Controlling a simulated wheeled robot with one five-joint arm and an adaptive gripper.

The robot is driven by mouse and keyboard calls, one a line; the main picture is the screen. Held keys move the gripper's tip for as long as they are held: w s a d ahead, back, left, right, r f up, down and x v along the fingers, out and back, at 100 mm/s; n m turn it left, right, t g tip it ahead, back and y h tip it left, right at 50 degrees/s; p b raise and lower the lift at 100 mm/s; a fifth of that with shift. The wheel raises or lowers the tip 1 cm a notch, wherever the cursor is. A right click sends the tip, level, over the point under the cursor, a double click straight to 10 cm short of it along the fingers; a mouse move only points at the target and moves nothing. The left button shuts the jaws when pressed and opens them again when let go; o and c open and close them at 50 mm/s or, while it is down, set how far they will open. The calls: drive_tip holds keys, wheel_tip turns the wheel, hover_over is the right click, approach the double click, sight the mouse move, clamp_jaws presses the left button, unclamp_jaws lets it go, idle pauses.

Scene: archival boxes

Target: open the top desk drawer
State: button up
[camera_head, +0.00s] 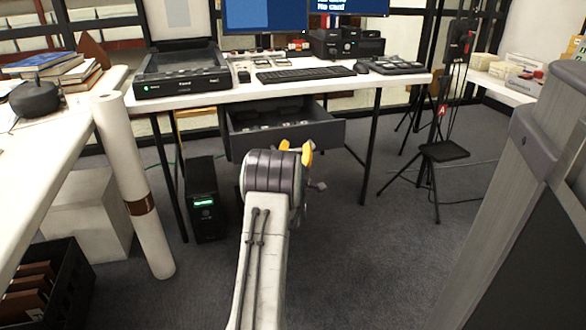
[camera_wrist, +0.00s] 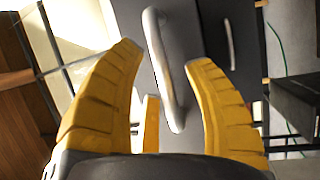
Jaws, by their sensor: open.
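The top desk drawer (camera_head: 325,132) is dark grey and stands pulled out under the white desk, with its inside and some small items showing. My gripper (camera_head: 295,149) is at the drawer's front, with its yellow fingers partly hidden by my own wrist. In the wrist view my gripper (camera_wrist: 170,80) is open, with the drawer's pale bar handle (camera_wrist: 163,72) between its fingers. The fingers stand apart from each other, and I see a gap on both sides of the handle. A second handle (camera_wrist: 229,37) shows on another grey front farther right in the wrist view.
The desk (camera_head: 300,86) carries a keyboard (camera_head: 305,74), a scanner-like box (camera_head: 183,75) and monitors. A black power unit (camera_head: 204,198) stands on the floor to the left. A white rolled tube (camera_head: 132,185) leans at the left.

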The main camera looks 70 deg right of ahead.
drive_tip(key=v, duration=1.1)
idle(0.6)
